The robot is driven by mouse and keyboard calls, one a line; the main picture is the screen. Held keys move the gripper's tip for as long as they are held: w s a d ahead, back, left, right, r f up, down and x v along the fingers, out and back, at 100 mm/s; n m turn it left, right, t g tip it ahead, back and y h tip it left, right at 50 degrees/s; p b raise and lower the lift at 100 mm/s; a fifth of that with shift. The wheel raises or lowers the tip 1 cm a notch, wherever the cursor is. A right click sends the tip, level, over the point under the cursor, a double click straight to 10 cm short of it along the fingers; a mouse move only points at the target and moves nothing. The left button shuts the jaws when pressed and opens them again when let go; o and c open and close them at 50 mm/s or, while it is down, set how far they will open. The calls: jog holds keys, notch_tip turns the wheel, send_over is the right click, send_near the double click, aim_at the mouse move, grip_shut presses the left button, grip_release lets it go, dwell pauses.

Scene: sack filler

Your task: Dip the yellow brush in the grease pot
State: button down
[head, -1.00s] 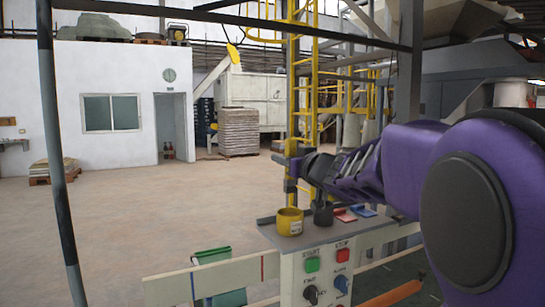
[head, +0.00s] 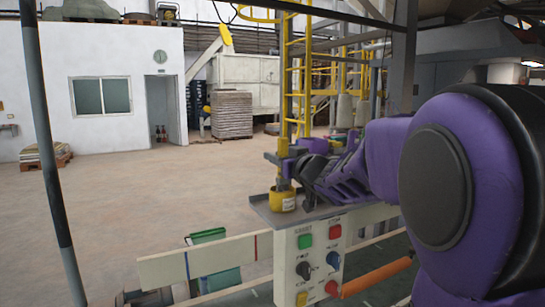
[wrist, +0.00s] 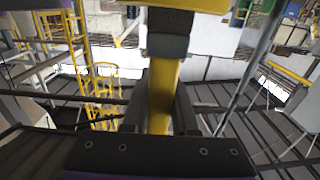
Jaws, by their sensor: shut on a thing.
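The yellow brush (head: 283,149) hangs upright in my gripper (head: 284,158) in the head view. My gripper is shut on it. The brush's dark lower end is at the mouth of the yellow grease pot (head: 283,203), overlapping its rim; how deep it reaches inside cannot be seen. The pot stands at the left part of the grey shelf on the control panel. In the wrist view, the yellow handle of the brush (wrist: 163,98) runs between the two dark fingers of my gripper (wrist: 160,108). The pot is not clear there.
A dark cup (head: 308,201) stands right of the pot, partly hidden by my gripper. The grey shelf (head: 267,212) tops a white panel (head: 293,275) with several buttons and knobs. A pale rail (head: 205,258) and a green thing (head: 208,236) are left of it.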

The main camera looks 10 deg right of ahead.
jog(key=shift+f+b, duration=0.35)
jog(key=shift+f, duration=0.4)
dwell(1.7)
jog(key=shift+r+p, duration=1)
jog(key=shift+r, duration=2.7)
